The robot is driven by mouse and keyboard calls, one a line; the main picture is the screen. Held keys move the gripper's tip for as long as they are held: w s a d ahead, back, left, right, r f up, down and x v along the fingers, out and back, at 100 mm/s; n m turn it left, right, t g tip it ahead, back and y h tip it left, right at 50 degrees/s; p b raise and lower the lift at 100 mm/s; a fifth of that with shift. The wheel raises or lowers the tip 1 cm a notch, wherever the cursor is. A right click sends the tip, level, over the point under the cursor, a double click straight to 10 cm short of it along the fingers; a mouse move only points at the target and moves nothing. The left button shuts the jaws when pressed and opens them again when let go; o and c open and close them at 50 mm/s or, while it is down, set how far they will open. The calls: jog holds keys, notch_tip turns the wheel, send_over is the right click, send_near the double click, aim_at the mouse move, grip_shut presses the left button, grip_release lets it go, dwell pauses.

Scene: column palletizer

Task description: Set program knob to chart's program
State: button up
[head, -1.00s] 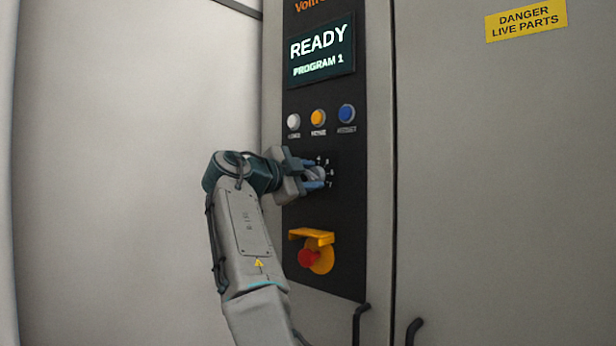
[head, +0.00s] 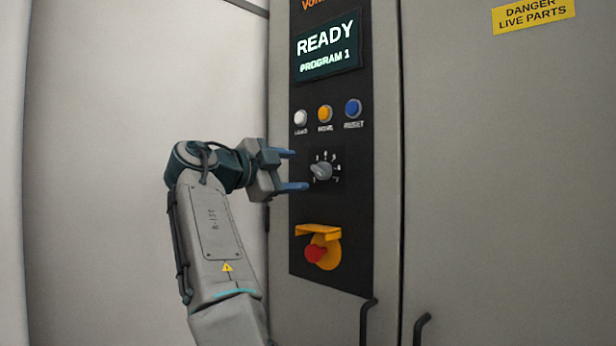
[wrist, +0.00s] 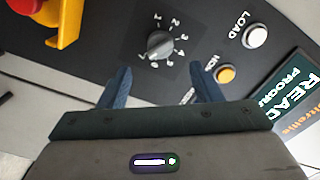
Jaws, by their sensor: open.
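The program knob (head: 321,170) is a grey rotary knob on the black control panel, with a ring of numbers around it. It also shows in the wrist view (wrist: 160,44), beyond my fingertips; its exact setting is too small to read surely. The display (head: 327,47) reads READY, PROGRAM 1. My gripper (head: 292,170) is open and empty, to the left of the knob and apart from it. Its two blue fingers (wrist: 160,80) point toward the panel. No chart is in view.
White, orange and blue buttons (head: 325,113) sit above the knob. A red stop button (head: 315,253) with a yellow guard is below it. Dark door handles (head: 367,322) stand out at the bottom. A yellow danger sign (head: 532,14) is at upper right.

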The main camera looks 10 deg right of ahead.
jog(key=v, duration=0.6)
dwell(0.3)
